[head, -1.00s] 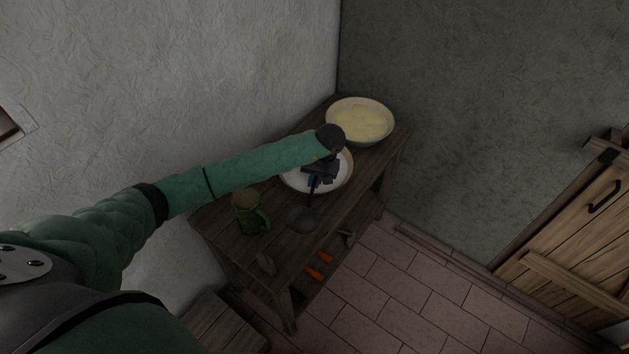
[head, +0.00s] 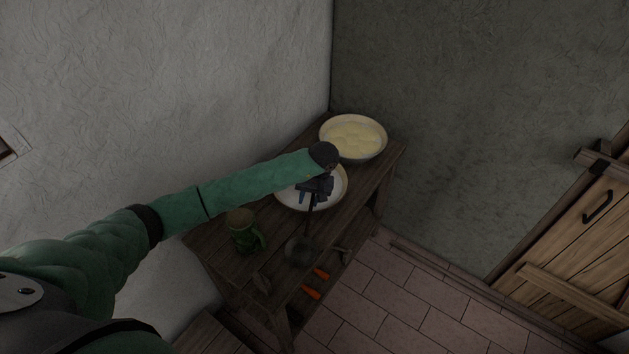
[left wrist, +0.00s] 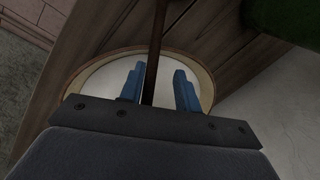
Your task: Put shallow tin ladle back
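The shallow tin ladle has a dark round bowl (head: 299,250) near the table's front edge in the head view. Its thin dark handle runs up to my left gripper (head: 316,190). In the left wrist view the ladle's handle (left wrist: 154,55) passes between the two blue fingers of the left gripper (left wrist: 160,88). The fingers stand apart, with a visible gap between the handle and the right finger. I cannot tell whether the handle touches the left finger, or whether the ladle's bowl rests on anything. My right gripper is not in view.
A wooden table (head: 222,242) stands in the corner. It bears a pale dish (head: 338,196) under the left gripper, a bowl of yellowish food (head: 354,139) behind and a green mug (head: 243,236) to the left. Carrots (head: 312,291) lie lower down. Tiled floor (head: 400,300) is clear at right.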

